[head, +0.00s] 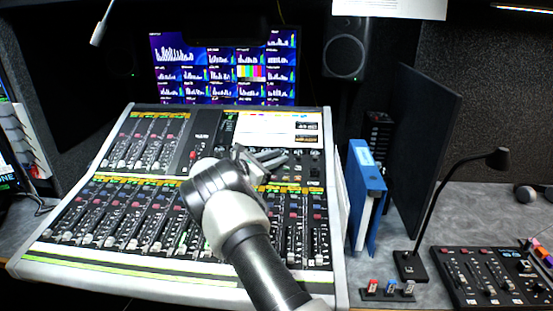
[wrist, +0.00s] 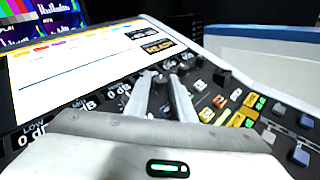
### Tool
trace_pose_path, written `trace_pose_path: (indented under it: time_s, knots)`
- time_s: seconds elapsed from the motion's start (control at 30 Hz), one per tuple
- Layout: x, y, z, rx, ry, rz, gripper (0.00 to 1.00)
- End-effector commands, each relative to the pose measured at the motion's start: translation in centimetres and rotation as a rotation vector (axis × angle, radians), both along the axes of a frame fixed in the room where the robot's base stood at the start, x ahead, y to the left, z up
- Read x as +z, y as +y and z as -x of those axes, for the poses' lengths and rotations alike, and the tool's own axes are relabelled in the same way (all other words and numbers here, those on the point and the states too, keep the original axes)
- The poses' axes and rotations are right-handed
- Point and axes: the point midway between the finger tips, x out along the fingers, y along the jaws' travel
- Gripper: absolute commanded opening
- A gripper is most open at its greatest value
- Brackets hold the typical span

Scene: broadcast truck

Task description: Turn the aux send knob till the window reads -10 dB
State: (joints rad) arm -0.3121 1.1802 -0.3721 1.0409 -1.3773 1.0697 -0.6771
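The mixing console (head: 22,258) has a raised rear panel with a lit white screen (head: 262,128). Small dark windows sit at the screen's right edge, one of them a readout window (head: 307,126) in the head view; its digits are too small to read surely. The wrist view shows these windows (wrist: 160,46) at a slant. Black knobs (wrist: 220,76) line the panel below the screen; which is the aux send knob I cannot tell. My gripper (head: 262,157) is over this row, its fingers (wrist: 163,78) apart. Whether a knob stands between them is unclear.
Coloured buttons (wrist: 241,117) lie right of the fingers. Fader rows fill the console's front. A blue binder (head: 368,190), a black desk lamp (head: 433,205) and a small control box (head: 492,278) stand to the right. Monitors (head: 222,75) and a speaker (head: 345,50) are behind.

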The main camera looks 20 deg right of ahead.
Motion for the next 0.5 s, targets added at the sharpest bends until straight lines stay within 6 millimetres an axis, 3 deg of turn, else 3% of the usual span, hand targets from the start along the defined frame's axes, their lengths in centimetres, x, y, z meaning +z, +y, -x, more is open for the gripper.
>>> trace_pose_path:
  time_s: [0.37, 0.5]
  knots:
    - [0.0, 0.1, 0.1, 0.0, 0.0, -0.001, 0.34]
    - [0.2, 1.3, 0.6, 0.002, 0.001, -0.001, 0.34]
